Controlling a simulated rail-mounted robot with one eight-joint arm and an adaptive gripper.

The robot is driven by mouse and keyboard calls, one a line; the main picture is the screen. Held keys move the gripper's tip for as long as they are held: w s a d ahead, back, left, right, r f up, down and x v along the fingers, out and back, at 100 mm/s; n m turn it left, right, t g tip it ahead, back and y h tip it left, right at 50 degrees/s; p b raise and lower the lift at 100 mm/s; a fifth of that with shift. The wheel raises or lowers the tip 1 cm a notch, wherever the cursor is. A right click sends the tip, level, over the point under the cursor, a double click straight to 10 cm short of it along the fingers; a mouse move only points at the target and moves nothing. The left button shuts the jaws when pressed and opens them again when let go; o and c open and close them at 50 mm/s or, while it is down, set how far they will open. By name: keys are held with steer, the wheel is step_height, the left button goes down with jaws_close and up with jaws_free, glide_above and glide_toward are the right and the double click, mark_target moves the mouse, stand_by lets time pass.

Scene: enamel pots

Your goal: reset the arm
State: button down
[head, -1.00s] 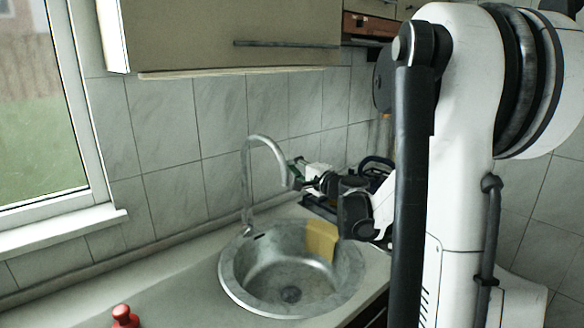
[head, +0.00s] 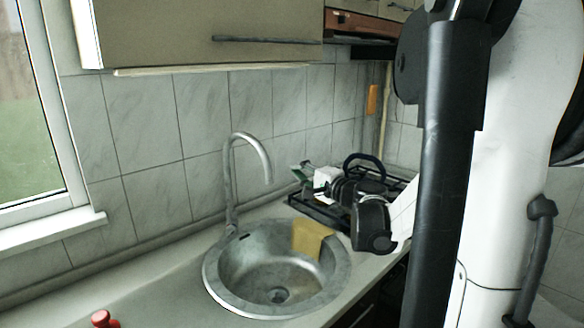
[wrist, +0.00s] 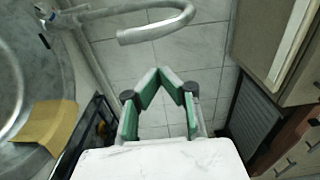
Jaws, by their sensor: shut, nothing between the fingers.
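My gripper (wrist: 160,78) shows in the wrist view with its green fingers brought together at the tips and nothing between them. In the head view my gripper (head: 300,170) is small, to the right of the faucet and in front of the tiled wall. My arm's dark and white links fill the right side of the head view and hide part of the counter and the hob behind them. No enamel pot can be made out clearly.
A round metal sink (head: 216,272) with a curved faucet (head: 228,180) and a yellow cloth (head: 311,237) is set in the counter. A dark hob grate (head: 318,211) lies behind my wrist. A red object (head: 102,319) stands lower left. A cabinet (head: 200,35) hangs above.

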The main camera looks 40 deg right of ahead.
steer(key=shift+s+a, duration=0.15)
steer(key=shift+s, duration=0.5)
steer(key=shift+a, duration=0.1)
steer(key=s+a+f+n+g+y, duration=0.1)
steer(key=s+a+f+n+g, duration=0.15)
steer(key=a, duration=0.55)
steer(key=s+a+f+n+g+y, duration=0.15)
steer(key=a+n, duration=0.25)
steer(key=a, duration=0.4)
steer(key=s+a+f+n+g, duration=0.1)
steer(key=s+a+n+g, duration=0.2)
steer(key=a, duration=0.5)
steer(key=s+a+f+n+g+h, duration=0.1)
steer(key=s+a+f+n+g, duration=0.1)
steer(key=s, duration=0.6)
steer(key=s+a+f+n+g+h, duration=0.1)
steer(key=s+a+f+n+h, duration=0.1)
steer(key=s+a+f+n, duration=0.2)
steer(key=s+n, duration=0.1)
steer(key=s, duration=0.2)
steer(key=shift+s+a+n+g, duration=0.2)
steer(key=shift+s+n+g, duration=0.15)
steer(key=shift+s+g, duration=0.05)
steer(key=shift+h, duration=0.25)
